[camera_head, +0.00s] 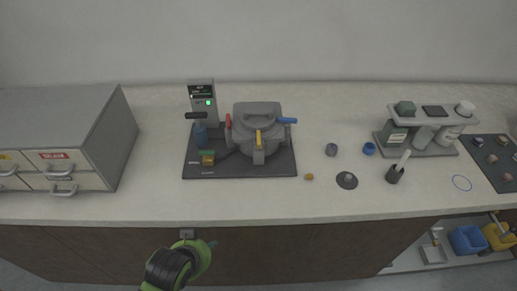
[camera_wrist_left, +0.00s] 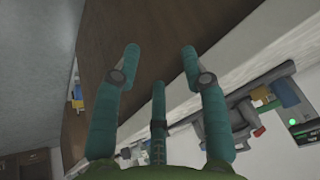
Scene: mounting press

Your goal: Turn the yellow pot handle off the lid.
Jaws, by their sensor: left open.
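The yellow pot handle (camera_head: 258,138) is at the front of the grey lidded pot (camera_head: 258,110), pointing toward me. A red handle (camera_head: 228,121) is at the pot's left and a blue handle (camera_head: 287,121) sticks out to its right. The pot stands on a dark base plate (camera_head: 230,170). My left gripper (camera_head: 212,244) is low in front of the counter edge, well apart from the pot. Its teal fingers are spread and empty in the left wrist view (camera_wrist_left: 160,55). My right gripper is not in view.
A control box (camera_head: 203,98) with a green light stands behind the plate. A drawer cabinet (camera_head: 60,135) is at the left. The counter's front strip is mostly clear.

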